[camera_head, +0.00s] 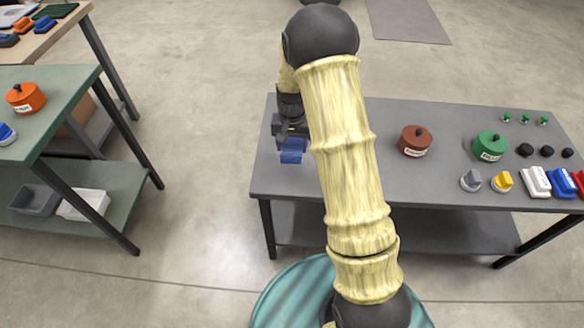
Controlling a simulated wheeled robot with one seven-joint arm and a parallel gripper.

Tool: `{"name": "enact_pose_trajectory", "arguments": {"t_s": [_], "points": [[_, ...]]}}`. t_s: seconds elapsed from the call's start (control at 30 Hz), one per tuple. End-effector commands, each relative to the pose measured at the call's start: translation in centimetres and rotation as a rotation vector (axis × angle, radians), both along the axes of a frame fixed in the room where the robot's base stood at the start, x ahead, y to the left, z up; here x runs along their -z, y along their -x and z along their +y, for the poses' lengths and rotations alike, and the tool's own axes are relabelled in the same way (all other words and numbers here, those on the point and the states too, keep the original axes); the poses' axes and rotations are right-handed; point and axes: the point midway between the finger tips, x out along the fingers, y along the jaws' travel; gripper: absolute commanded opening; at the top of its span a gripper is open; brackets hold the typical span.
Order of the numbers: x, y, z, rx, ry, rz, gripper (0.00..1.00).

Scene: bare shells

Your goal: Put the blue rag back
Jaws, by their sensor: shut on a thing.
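A blue folded thing, which looks like the blue rag (291,152), is at the left end of the grey table (385,180). My gripper (290,138) is directly above it, pointing down, and is shut on it. My arm crosses the middle of the picture and hides part of the table. I cannot tell whether the rag touches the tabletop.
On the grey table, a brown-red pot (415,140) and a green pot (490,146) stand right of my arm. A green table (60,110) with an orange pot (26,97) stands left, across open floor.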

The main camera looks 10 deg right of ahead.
Motion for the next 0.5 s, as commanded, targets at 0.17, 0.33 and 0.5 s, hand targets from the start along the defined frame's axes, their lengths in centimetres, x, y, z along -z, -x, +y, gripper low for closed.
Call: {"name": "enact_pose_trajectory", "arguments": {"t_s": [0.17, 0.33, 0.5], "points": [[3.4, 0.1, 0.0, 0.000, -0.001, 0.006, 0.38], [5.4, 0.0, 0.0, 0.000, -0.001, 0.002, 0.38], [5.5, 0.0, 0.0, 0.000, 0.000, 0.000, 0.38]]}}
